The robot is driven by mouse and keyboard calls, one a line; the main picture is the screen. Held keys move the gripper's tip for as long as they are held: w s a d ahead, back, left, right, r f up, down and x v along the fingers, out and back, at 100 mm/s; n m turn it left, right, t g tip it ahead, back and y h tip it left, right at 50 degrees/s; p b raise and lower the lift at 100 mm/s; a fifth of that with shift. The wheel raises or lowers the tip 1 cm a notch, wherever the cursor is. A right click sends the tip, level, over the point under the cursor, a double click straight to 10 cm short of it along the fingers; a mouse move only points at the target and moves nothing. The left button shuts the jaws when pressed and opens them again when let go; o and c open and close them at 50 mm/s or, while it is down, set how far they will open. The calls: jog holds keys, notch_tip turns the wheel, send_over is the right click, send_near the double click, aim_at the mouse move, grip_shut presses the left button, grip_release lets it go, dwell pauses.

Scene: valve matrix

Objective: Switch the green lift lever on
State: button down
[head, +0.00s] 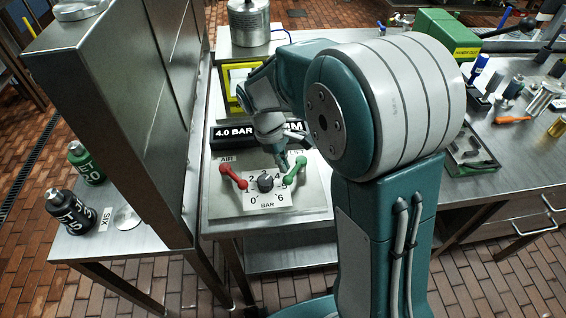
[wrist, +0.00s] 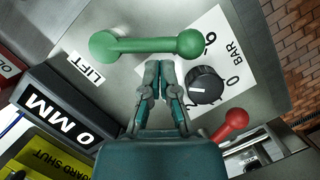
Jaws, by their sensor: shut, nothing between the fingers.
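The green lift lever (head: 295,171) is on the right of the steel panel, tilted with its upper ball to the right in the head view. In the wrist view the green lever (wrist: 148,45) lies across the top, a ball at each end, the larger one by the LIFT label (wrist: 87,67). My gripper (wrist: 158,66) is shut and empty, its fingertips just below the lever's bar in that view. I cannot tell whether they touch it. In the head view my gripper (head: 283,162) is beside the lever's upper left side.
A dark knob (head: 265,182) on a 0 to 6 BAR scale sits between the green lever and a red AIR lever (head: 233,177). A black display (head: 232,133) reading 4.0 BAR stands behind. A tall steel cabinet (head: 120,90) rises on the left.

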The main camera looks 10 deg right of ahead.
jog(key=shift+s+d+n, duration=0.15)
jog(key=shift+s+n, duration=0.2)
jog(key=shift+n, duration=0.45)
jog(key=n, duration=0.1)
jog(key=s+d+n+t, duration=0.1)
jog(key=n, duration=0.1)
jog(key=shift+s+h, duration=0.1)
jog(key=shift+h, duration=0.2)
jog(key=n, duration=0.2)
jog(key=s+d+n+t, duration=0.1)
jog(key=shift+d+n, duration=0.2)
jog(key=shift+n, duration=0.2)
jog(key=n, duration=0.1)
jog(key=d+n+t, duration=0.1)
jog(key=n, duration=0.1)
jog(key=d+n, duration=0.1)
jog(key=n, duration=0.1)
jog(key=shift+s+d+t, duration=0.2)
jog(key=shift+s+t, duration=0.05)
jog(key=shift+t, duration=0.05)
jog(key=shift+d, duration=0.5)
jog(key=shift+w+d, duration=0.1)
jog(key=shift+d, duration=0.05)
